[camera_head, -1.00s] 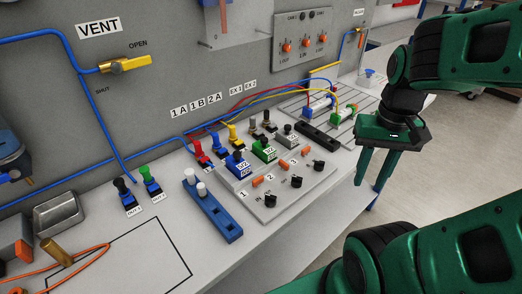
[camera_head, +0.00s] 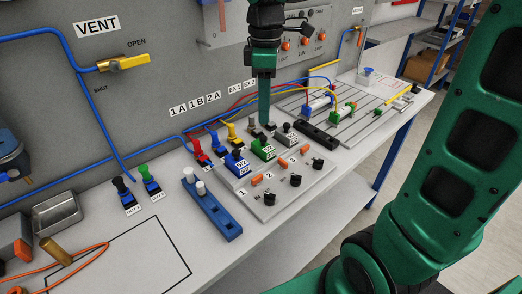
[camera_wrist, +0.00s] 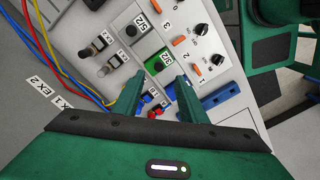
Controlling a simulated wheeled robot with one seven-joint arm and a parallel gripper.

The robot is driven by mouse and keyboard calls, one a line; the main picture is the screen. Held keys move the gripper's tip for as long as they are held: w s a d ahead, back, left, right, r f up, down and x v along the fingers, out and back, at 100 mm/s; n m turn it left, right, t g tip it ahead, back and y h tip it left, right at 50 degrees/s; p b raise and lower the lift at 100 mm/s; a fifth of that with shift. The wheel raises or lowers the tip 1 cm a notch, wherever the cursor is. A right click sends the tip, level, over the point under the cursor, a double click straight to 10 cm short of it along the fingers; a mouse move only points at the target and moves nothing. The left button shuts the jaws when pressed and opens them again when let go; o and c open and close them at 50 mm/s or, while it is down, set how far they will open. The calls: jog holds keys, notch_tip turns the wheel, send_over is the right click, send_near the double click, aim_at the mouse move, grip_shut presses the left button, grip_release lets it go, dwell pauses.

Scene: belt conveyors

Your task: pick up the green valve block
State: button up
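The green valve block (camera_head: 263,151) has a black knob and a white label. It sits on the grey sloped panel between a blue valve block (camera_head: 236,163) and a grey one (camera_head: 287,139). My gripper (camera_head: 264,124) points down above and just behind the green block in the head view; its fingers overlap there and look like one. In the wrist view my gripper (camera_wrist: 160,82) is open, its two fingers apart and nothing held. The green block (camera_wrist: 156,63) lies just beyond the fingertips, roughly in line with the gap. The blue block (camera_wrist: 170,92) shows between the fingers.
Blue, red and yellow hoses (camera_head: 290,84) run behind the blocks along the wall. Black knobs and orange switches (camera_head: 269,181) stand in front. A blue rail with white-topped posts (camera_head: 211,208) lies to the left.

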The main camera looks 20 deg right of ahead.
aim_at(264, 137)
jog(key=shift+w+f, duration=0.15)
jog(key=shift+f, duration=4.2)
grip_shut()
